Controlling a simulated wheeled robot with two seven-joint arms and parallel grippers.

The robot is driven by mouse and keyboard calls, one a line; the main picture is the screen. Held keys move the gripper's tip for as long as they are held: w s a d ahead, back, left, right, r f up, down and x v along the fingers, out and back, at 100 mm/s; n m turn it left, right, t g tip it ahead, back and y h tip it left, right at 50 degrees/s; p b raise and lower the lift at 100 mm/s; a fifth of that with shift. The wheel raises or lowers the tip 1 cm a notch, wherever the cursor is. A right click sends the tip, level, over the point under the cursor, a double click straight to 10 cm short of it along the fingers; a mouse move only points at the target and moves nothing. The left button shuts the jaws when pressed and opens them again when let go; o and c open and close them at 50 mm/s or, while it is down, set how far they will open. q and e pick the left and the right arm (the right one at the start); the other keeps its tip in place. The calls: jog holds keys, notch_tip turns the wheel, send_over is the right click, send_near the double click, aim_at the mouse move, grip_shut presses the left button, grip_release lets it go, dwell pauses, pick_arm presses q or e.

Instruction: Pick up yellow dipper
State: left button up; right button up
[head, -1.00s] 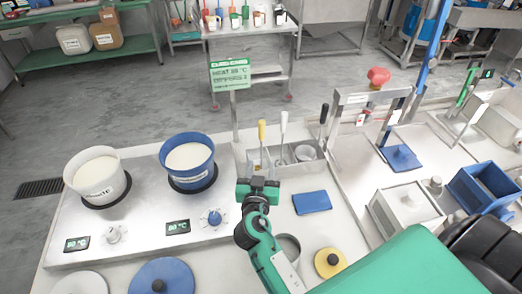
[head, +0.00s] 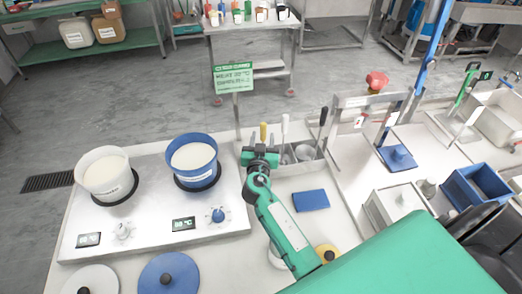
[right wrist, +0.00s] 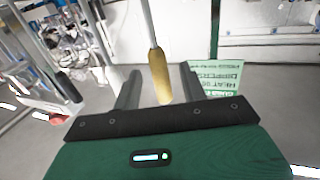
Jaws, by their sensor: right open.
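The yellow dipper (head: 263,132) stands upright in the metal holder, its yellow handle showing just beyond my right gripper (head: 261,152). The gripper hides its lower part in the head view. In the right wrist view, the yellow handle of the dipper (right wrist: 160,76) lies between the two fingers of the right gripper (right wrist: 160,88). The gripper is open, and a gap shows beside the handle on both sides. My left gripper is not in view.
A white-handled dipper (head: 284,128) and a black-handled one (head: 322,127) stand in the same holder (head: 312,166). A blue pot (head: 192,176) and a white pot (head: 105,190) sit on the heater to the left. A green sign (head: 233,77) stands behind.

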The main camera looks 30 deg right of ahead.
jog(key=shift+p+x, duration=0.35)
jog(key=shift+x, duration=0.95)
jog(key=shift+c, duration=0.2)
grip_shut()
jog(key=shift+r, duration=0.15)
